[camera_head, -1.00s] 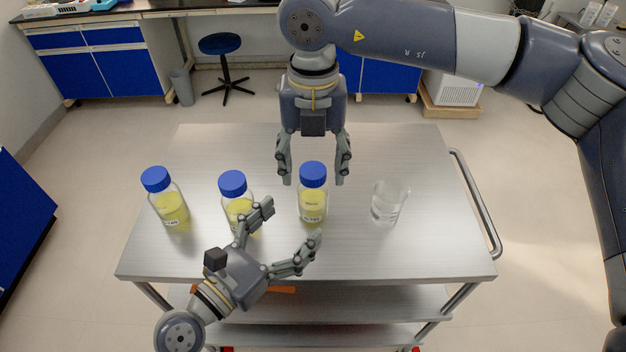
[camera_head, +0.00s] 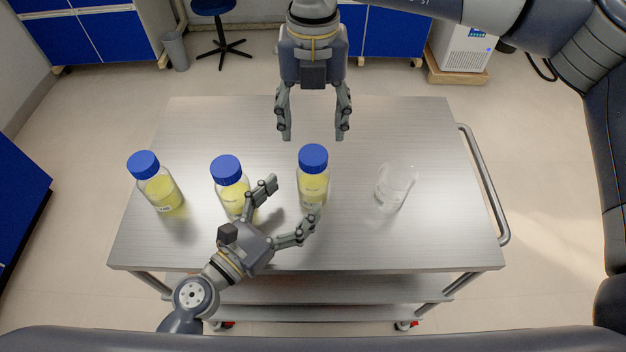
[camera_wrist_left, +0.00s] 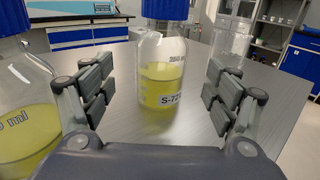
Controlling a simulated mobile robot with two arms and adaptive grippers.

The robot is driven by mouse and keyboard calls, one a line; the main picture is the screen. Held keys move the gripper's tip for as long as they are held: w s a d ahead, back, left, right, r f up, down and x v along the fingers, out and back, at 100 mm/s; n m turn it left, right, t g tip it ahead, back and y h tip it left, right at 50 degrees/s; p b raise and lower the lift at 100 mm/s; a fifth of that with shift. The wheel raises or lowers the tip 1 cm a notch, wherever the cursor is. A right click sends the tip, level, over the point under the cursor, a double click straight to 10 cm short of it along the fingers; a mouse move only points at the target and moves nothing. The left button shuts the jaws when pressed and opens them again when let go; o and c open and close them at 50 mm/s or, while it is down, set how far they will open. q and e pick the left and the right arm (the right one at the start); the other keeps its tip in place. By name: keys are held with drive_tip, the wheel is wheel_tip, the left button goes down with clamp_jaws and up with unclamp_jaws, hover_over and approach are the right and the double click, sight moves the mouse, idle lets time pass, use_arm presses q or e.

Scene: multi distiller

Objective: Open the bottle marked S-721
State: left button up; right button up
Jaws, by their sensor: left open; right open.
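The bottle marked S-72, its last character hard to read (camera_wrist_left: 165,85), stands upright between the spread fingers of my left gripper in the left wrist view. It holds yellow liquid. In the head view it is the rightmost bottle (camera_head: 312,188), with its blue cap (camera_head: 313,157) on. My left gripper (camera_head: 293,199) is open, low at the bottle's near left side, not closed on it. My right gripper (camera_head: 313,136) is open, pointing down, its fingertips just above the cap in the picture. Its height over the cap is hard to judge.
Two similar blue-capped bottles stand to the left, the middle one (camera_head: 231,190) close to my left gripper and another (camera_head: 160,190) farther left. A clear glass beaker (camera_head: 395,187) stands to the right. The back of the steel cart top (camera_head: 220,120) is clear.

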sight(315, 181)
use_arm(q)
drive_tip(key=shift+f, duration=0.55)
drive_tip(key=shift+w+d+f, duration=0.1)
drive_tip(key=shift+d+f, duration=0.05)
drive_tip(key=shift+f, duration=0.05)
drive_tip(key=x, duration=0.6)
drive_tip(key=shift+w+d, duration=0.15)
drive_tip(key=shift+w, duration=0.1)
drive_tip(key=shift+w+d, duration=0.1)
drive_tip(key=shift+d, duration=0.1)
use_arm(e)
drive_tip(key=shift+s, duration=0.1)
drive_tip(key=shift+r, duration=0.1)
use_arm(q)
drive_tip(key=shift+c, duration=0.6)
